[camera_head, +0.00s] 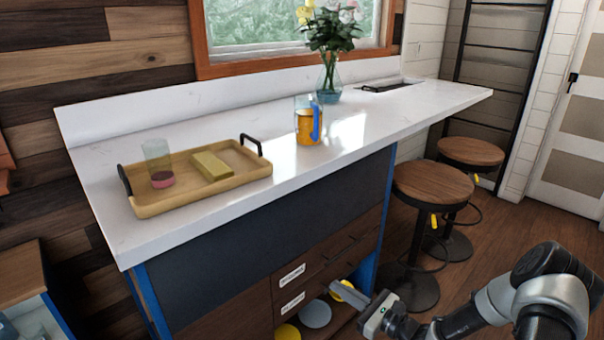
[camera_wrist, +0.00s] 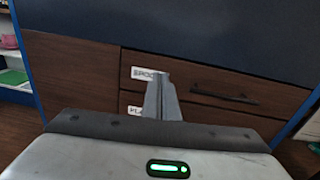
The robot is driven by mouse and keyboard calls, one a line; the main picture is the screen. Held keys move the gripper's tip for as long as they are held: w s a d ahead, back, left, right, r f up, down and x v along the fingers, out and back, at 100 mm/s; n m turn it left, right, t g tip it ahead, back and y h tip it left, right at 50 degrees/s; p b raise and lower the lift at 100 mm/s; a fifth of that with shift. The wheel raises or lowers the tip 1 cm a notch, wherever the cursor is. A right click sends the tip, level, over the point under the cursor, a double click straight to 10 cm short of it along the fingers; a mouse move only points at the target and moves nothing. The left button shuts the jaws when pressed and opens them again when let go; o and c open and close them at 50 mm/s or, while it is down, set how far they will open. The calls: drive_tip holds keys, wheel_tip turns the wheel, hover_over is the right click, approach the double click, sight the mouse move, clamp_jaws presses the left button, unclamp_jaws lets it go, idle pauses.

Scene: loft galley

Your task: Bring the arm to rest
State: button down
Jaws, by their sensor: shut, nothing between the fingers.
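My gripper (camera_head: 352,294) is in the lower right of the head view, in front of the counter's drawers and below the countertop. Its fingers are shut together with nothing between them. In the wrist view the closed fingers (camera_wrist: 162,98) point at the drawer fronts, overlapping the white labels. My arm reaches in from the lower right corner of the head view. I cannot tell the exact gap between the fingertips and the drawers.
A white counter (camera_head: 240,110) holds a wooden tray (camera_head: 225,182) with a glass and a yellow block, a pitcher (camera_head: 308,122) and a flower vase (camera_head: 329,80). Below are labelled drawers (camera_head: 325,262) and an open shelf with plates (camera_head: 315,314). Two stools (camera_head: 432,185) stand right.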

drive_tip(key=s+a+r+n+g+h, duration=0.2)
drive_tip(key=s+a+r+n+g, duration=0.3)
drive_tip(key=r+n, duration=0.4)
drive_tip(key=s+a+r+n+g+h, duration=0.1)
drive_tip(key=s+a+r+n+g, duration=0.2)
drive_tip(key=s+r+n+g, duration=0.45)
drive_tip(key=s+d+r+n+t+h+p, duration=0.15)
drive_tip(key=s+r+n+h, duration=0.25)
drive_tip(key=r, duration=0.4)
drive_tip(key=s+d+r+n+t+h+b, duration=0.1)
drive_tip(key=s+d+r+n+t+h, duration=0.25)
drive_tip(key=r, duration=0.55)
drive_tip(key=s+d+n+h, duration=0.2)
drive_tip(key=s+d+n, duration=0.1)
drive_tip(key=s, duration=0.6)
wheel_tip(320, 180, up, 21)
drive_tip(key=p, duration=2.1)
drive_tip(key=shift+s+d, duration=0.2)
drive_tip(key=shift+d, duration=0.05)
